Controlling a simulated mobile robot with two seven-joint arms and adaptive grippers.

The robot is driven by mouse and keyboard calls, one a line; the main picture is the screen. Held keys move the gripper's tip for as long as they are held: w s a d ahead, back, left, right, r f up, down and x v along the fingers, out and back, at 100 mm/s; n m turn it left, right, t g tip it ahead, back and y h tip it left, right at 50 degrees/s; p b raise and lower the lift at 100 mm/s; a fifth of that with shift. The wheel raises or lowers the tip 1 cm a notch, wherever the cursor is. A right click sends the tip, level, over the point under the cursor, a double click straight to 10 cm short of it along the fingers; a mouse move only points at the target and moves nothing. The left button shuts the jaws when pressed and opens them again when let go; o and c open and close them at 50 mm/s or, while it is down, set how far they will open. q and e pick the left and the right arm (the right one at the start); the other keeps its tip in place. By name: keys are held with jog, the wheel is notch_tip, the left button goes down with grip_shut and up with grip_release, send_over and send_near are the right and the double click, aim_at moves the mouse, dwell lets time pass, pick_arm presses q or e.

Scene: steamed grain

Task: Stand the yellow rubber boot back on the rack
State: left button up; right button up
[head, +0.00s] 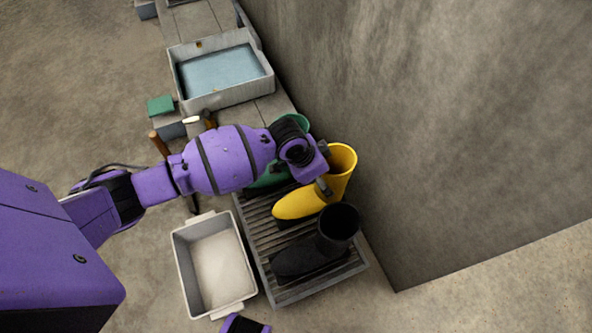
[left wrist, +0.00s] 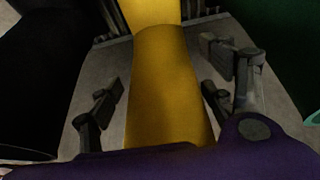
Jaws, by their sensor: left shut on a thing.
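The yellow rubber boot (head: 302,202) is upright over the slatted rack (head: 285,292), its opening up and its toe pointing left. It stands between a black boot (head: 302,255) in front and a green boot (head: 270,180) partly hidden behind my left arm. I cannot tell whether its sole rests on the slats. My left gripper (head: 325,170) is shut on the yellow boot's shaft. In the left wrist view the yellow boot (left wrist: 172,85) runs between the fingers of my left gripper (left wrist: 165,100). My right gripper is not in view.
A white tub (head: 180,250) stands left of the rack. A grey basin of water (head: 177,85) lies behind it, with a green block (head: 160,105) and wooden-handled tools (head: 158,143) nearby. A concrete wall (head: 430,120) rises close along the rack's right side.

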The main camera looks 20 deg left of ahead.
pick_arm(q)
jog(key=shift+w+d+f, duration=0.1)
jog(key=shift+w+f, duration=0.05)
jog(key=shift+w, duration=0.05)
jog(key=o, duration=2.1)
jog(key=shift+f, duration=0.15)
jog(key=p+v, duration=0.5)
jog(key=v, duration=0.7)
